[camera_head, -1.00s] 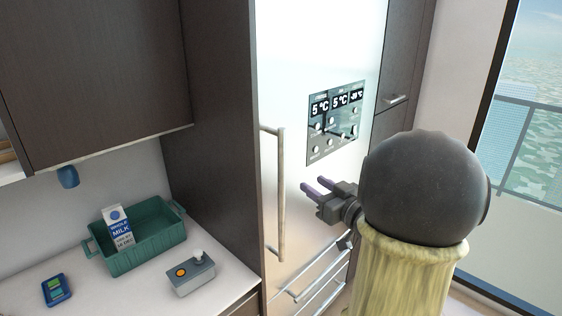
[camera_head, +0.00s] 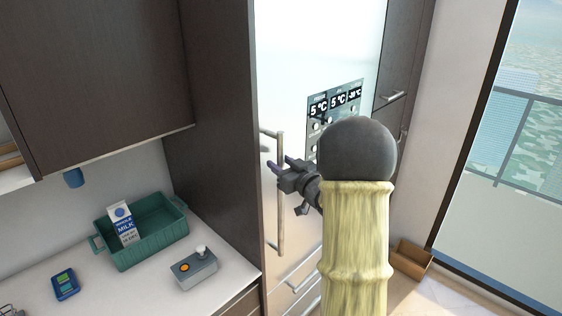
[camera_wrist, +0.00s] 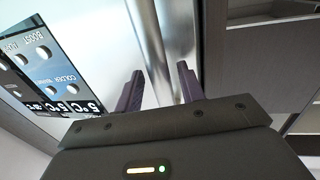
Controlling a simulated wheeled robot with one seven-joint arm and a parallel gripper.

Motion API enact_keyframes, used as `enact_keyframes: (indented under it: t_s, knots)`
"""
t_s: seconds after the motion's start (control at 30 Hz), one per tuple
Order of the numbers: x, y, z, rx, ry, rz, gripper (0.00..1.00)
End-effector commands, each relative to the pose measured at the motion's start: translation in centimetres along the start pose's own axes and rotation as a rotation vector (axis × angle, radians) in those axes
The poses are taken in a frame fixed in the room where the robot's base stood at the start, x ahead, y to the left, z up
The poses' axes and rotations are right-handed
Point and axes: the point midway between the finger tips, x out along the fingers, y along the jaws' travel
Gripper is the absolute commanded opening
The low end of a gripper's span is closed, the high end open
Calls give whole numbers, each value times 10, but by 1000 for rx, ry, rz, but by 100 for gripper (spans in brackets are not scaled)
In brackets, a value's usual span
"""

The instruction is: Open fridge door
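The fridge door (camera_head: 310,50) is a tall pale metallic panel and looks shut. Its vertical bar handle (camera_head: 281,235) runs along the left edge of the door. My gripper (camera_head: 278,166) is at the upper half of the handle, with its purple-grey fingers reaching the bar. In the wrist view, my gripper (camera_wrist: 160,88) has its fingers apart, and the handle (camera_wrist: 150,35) runs between them with visible gaps. I cannot tell exactly how deep the bar sits between the fingers. My arm hides part of the door's lower right.
A display panel (camera_head: 338,100) is on the door, right of the handle. Lower drawers with bar handles (camera_head: 303,275) are below. On the left, a counter (camera_head: 120,290) holds a green basket (camera_head: 155,242) with a milk carton (camera_head: 122,222) and a grey button box (camera_head: 194,268).

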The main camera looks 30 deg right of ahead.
Motion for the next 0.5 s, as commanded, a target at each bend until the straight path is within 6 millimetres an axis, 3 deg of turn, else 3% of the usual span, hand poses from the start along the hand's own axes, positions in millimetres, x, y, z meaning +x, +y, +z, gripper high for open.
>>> enact_keyframes:
  t_s: [0.2,0.4,0.5]
  knots:
    - [1,-2,0,0,0,-3,39]
    - [1,-2,0,0,0,-3,2]
    - [1,-2,0,0,0,-3,0]
